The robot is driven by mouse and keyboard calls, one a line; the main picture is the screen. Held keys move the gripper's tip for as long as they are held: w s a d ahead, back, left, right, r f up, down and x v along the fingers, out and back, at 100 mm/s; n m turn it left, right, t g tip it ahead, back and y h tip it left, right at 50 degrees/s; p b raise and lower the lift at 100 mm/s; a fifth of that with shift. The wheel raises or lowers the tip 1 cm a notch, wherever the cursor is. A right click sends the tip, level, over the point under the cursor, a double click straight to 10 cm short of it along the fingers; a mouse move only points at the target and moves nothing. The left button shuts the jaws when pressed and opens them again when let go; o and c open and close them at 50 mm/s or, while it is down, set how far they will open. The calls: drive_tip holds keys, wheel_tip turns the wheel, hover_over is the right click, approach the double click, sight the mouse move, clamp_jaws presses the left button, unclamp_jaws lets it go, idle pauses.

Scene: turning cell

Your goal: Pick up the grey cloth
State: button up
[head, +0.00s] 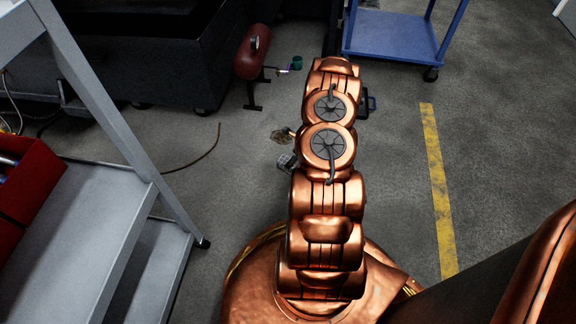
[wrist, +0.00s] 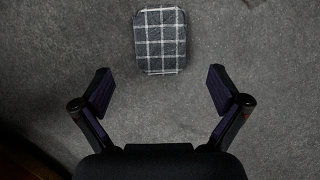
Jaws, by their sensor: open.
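The grey cloth (wrist: 161,41) is a folded, dark grey rectangle with white check lines. It lies flat on the floor at the top middle of the wrist view. In the head view a small grey checked piece (head: 287,161) shows just left of my arm, partly hidden by it. My gripper (wrist: 160,80) is open and empty, its two fingers spread wide on either side of the picture. The cloth lies ahead of the fingertips, centred between them in the picture and not touched.
A grey shelf cart (head: 100,205) with a red bin (head: 25,190) stands at the left. A red tank (head: 253,52) and a dark machine (head: 150,55) stand behind. A blue cart (head: 395,35) is at the back right. Floor right of my arm, with a yellow line (head: 437,185), is clear.

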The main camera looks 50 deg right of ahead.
sight(284, 158)
drive_tip(key=shift+w+b+x, duration=0.1)
drive_tip(key=shift+b+x, duration=0.55)
drive_tip(key=shift+x, duration=0.65)
drive_tip(key=shift+w+b+x, duration=0.15)
drive_tip(key=shift+b+x, duration=0.5)
drive_tip(key=shift+x, duration=0.65)
drive_tip(key=shift+w+f, duration=0.25)
drive_tip(key=shift+f, duration=0.2)
drive_tip(key=shift+f, duration=0.2)
drive_tip(key=c, duration=1.3)
drive_tip(key=shift+c, duration=0.2)
drive_tip(key=shift+r, duration=0.15)
